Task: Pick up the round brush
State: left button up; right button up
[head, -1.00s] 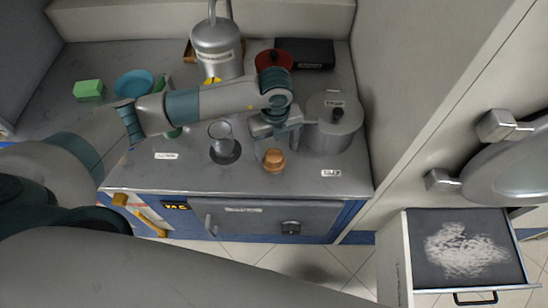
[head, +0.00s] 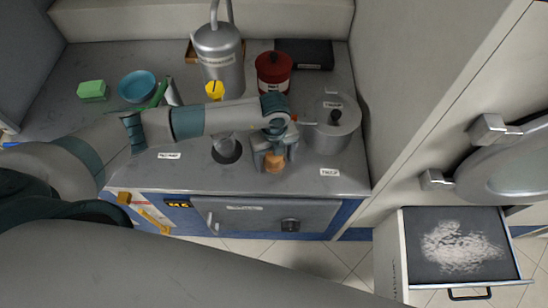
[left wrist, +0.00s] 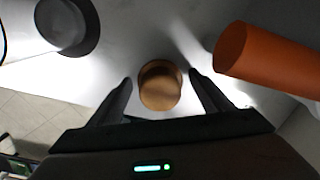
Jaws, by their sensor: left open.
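The round brush (head: 274,163) looks like a small round wooden piece, standing on the grey counter near its front edge. In the left wrist view the brush (left wrist: 160,86) shows as a tan disc between the fingers. My left gripper (head: 274,158) is open and low over the brush, with one finger on each side. In the left wrist view the left gripper (left wrist: 160,77) shows a gap between each finger and the brush. The gripper hides part of the brush's upper side in the head view. My right gripper is not in view.
A steel pot (head: 331,138) stands close right of the gripper. An orange cylinder (left wrist: 265,58) is near the right finger. A dark round base (head: 226,152) is to the left. Behind are a red pot (head: 273,74) and a steel canister (head: 219,58). An open drawer (head: 405,262) is at right.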

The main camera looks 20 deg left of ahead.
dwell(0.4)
pick_arm(q)
jog(key=c, duration=1.1)
jog(key=shift+r, duration=0.15)
jog(key=shift+w+r+b, duration=0.1)
jog(key=shift+r+b, duration=0.45)
jog(key=shift+r, duration=0.05)
notch_tip(320, 180, up, 2)
jog(key=shift+r+b, duration=0.2)
jog(key=shift+b, duration=0.5)
jog(key=s+d+r+b, duration=0.1)
jog(key=s+d+r, duration=0.1)
jog(key=s, duration=0.1)
jog(key=s+d+r+b, duration=0.1)
jog(key=s+d+r, duration=0.1)
jog(key=s, duration=0.1)
jog(key=s+d+r+b, duration=0.1)
jog(key=s+d+r, duration=0.1)
jog(key=s+r, duration=0.1)
jog(key=shift+s+d+r, duration=0.1)
jog(key=shift+s+d, duration=0.25)
jog(key=shift+s, duration=0.1)
